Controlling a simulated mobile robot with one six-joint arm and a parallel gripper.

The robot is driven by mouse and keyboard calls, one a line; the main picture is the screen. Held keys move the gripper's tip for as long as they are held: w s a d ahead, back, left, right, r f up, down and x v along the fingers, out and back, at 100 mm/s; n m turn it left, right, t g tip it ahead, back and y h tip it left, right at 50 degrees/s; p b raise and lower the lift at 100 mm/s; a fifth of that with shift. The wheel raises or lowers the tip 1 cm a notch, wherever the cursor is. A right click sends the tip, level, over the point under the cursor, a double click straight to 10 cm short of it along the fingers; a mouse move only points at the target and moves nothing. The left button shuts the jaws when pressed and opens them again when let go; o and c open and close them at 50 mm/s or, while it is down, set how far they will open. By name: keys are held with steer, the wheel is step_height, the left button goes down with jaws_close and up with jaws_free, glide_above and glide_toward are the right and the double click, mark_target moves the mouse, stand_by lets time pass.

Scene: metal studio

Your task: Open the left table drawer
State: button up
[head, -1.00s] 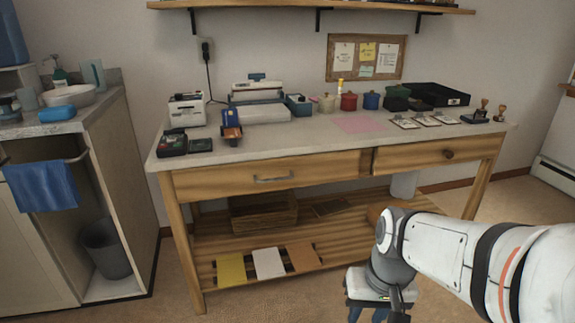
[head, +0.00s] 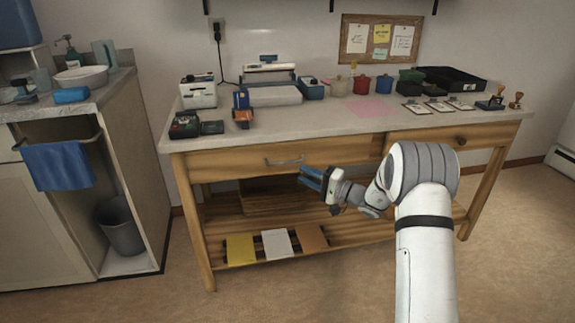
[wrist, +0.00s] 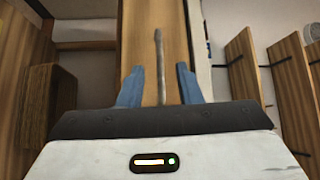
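The left table drawer (head: 232,162) is a wide wooden front under the grey tabletop, and it looks shut. Its metal bar handle (head: 284,161) is in the middle of the front. In the wrist view the handle (wrist: 160,62) runs up the picture, between and ahead of the two blue fingers. My gripper (head: 311,178) is in front of the drawer, just below and right of the handle in the head view. In the wrist view my gripper (wrist: 158,86) is open, with a wide gap between the fingers. Touch with the handle cannot be made out.
The right drawer (head: 430,140) has a round knob (head: 460,141). A cabinet with a blue towel (head: 57,166) stands at the left. The floor in front is clear.

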steer(key=w+b+x, duration=0.1)
steer(key=x, duration=0.6)
steer(key=shift+w+t+b, duration=0.3)
steer(key=shift+t+b, duration=0.05)
steer(key=shift+t, duration=0.05)
steer(key=shift+c, duration=0.2)
jaws_close()
